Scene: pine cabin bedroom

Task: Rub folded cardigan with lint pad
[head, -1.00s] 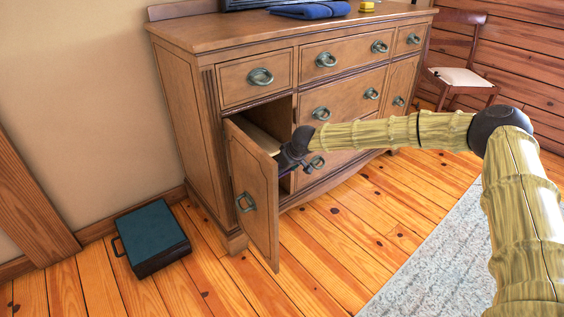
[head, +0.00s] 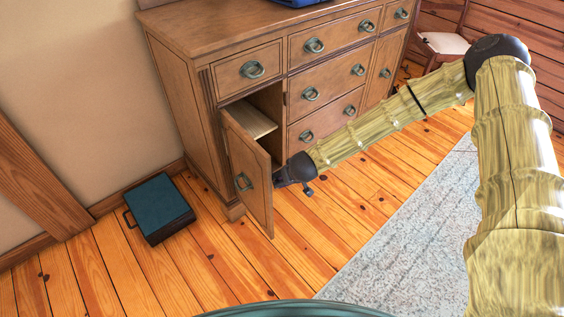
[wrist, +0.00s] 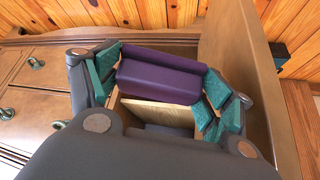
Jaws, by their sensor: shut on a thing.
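My gripper (wrist: 160,82) is shut on a purple block-like pad (wrist: 156,87), which looks like the lint pad; its teal finger pads press on both ends. In the head view my gripper (head: 285,178) is beside the open cabinet door (head: 248,170), low in front of the dresser. Its tips are partly hidden by the door, and the pad does not show there. A folded blue cloth (head: 296,2), probably the cardigan, lies on the dresser top, mostly cut off by the top edge of the head view.
The wooden dresser (head: 222,52) has its left door open, with a light shelf (head: 250,124) inside. A dark teal-topped case (head: 158,207) lies on the floor at left. A grey rug (head: 400,250) and a chair (head: 443,42) are at right. Floor between is clear.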

